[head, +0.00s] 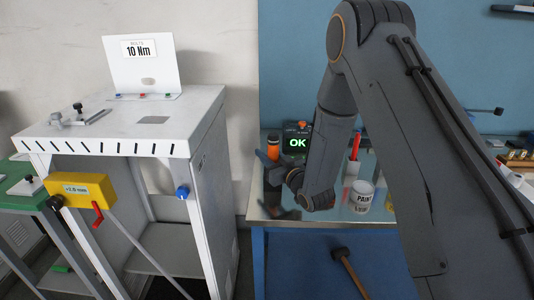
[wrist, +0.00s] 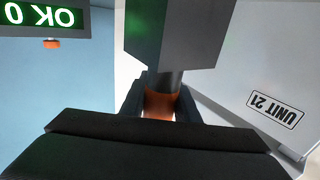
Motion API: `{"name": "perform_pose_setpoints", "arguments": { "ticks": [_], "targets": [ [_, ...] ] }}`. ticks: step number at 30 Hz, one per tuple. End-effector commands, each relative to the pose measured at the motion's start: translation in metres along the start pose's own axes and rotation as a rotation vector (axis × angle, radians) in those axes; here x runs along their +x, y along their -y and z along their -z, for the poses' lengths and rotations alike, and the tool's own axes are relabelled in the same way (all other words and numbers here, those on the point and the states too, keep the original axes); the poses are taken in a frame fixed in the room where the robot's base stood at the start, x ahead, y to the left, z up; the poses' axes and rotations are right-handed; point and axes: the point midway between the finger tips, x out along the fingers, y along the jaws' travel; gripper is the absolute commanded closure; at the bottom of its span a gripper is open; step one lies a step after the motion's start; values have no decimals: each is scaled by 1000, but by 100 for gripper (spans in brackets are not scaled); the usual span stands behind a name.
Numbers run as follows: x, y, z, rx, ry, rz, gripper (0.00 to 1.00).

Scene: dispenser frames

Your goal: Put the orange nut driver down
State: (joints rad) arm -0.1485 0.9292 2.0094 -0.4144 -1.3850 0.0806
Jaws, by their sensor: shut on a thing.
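My gripper (wrist: 160,101) is shut on the orange nut driver (wrist: 159,107) in the wrist view, one dark finger on each side of its orange part. A dark round shank rises from the orange part and meets a dark grey block (wrist: 175,35) in the picture; I cannot tell whether they touch. In the head view my gripper (head: 270,168) is over the left part of the blue bench, partly hidden by my arm. An upright orange-and-black piece (head: 273,146) shows just above it; I cannot tell if that is the nut driver.
A black box with a green OK display (head: 297,142) stands close behind my gripper. A paint can (head: 362,196) and a red-handled tool (head: 355,148) are to the right on the bench (head: 262,213). A white cabinet (head: 205,160) stands left, across a gap.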

Motion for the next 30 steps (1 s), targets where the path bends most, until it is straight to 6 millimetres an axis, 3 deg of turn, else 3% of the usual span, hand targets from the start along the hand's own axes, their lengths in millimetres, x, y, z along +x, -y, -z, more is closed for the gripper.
{"name": "perform_pose_setpoints", "arguments": {
  "ticks": [14, 15, 17, 30],
  "targets": [
    [0, 0, -6, 0, -2, 0, 99],
    [0, 0, -6, 0, 0, 0, 65],
    [0, 0, -6, 0, 0, 0, 55],
    [-4, -1, -3, 0, 1, -1, 53]
  ]
}}
